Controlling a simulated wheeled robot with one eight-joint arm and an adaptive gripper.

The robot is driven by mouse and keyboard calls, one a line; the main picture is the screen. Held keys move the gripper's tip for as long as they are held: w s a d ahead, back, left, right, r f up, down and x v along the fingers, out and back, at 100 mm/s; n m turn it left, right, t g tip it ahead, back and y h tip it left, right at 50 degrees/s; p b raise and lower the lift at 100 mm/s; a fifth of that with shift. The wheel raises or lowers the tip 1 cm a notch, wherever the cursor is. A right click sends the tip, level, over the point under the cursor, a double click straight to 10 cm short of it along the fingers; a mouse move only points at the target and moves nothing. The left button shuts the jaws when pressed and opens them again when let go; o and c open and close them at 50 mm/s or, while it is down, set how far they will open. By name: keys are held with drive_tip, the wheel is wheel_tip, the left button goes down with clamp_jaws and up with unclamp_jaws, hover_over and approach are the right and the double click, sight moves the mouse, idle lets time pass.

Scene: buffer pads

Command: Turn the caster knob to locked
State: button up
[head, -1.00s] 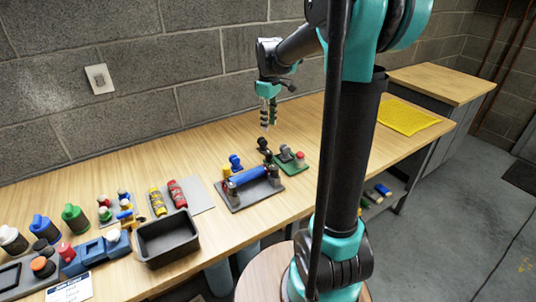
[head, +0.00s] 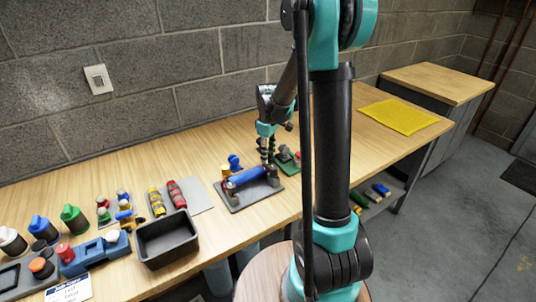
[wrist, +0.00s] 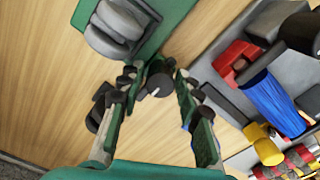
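A small dark round knob (wrist: 157,87) with a white pointer line shows in the wrist view, between the fingertips of my gripper (wrist: 154,78). I take it to be the caster knob; no label is readable. The fingers are apart on either side of it, and I cannot tell whether they touch it. In the head view my gripper (head: 267,154) points down over the bench, between the blue roller fixture and the green plate. The knob is hidden there behind my fingers. Part of a black body (wrist: 96,112) shows beside the left finger.
A green plate (wrist: 160,22) with a grey rounded part (wrist: 113,30) lies close by. The blue roller (head: 248,176) on its grey plate is on the other side. A black tray (head: 167,240) and several coloured parts stand further left. A yellow mat (head: 400,117) lies right.

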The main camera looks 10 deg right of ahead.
clamp_jaws()
drive_tip(key=shift+m, duration=0.3)
drive_tip(key=m, duration=1.3)
drive_tip(key=shift+d, duration=0.1)
drive_tip(key=shift+m, duration=2.2)
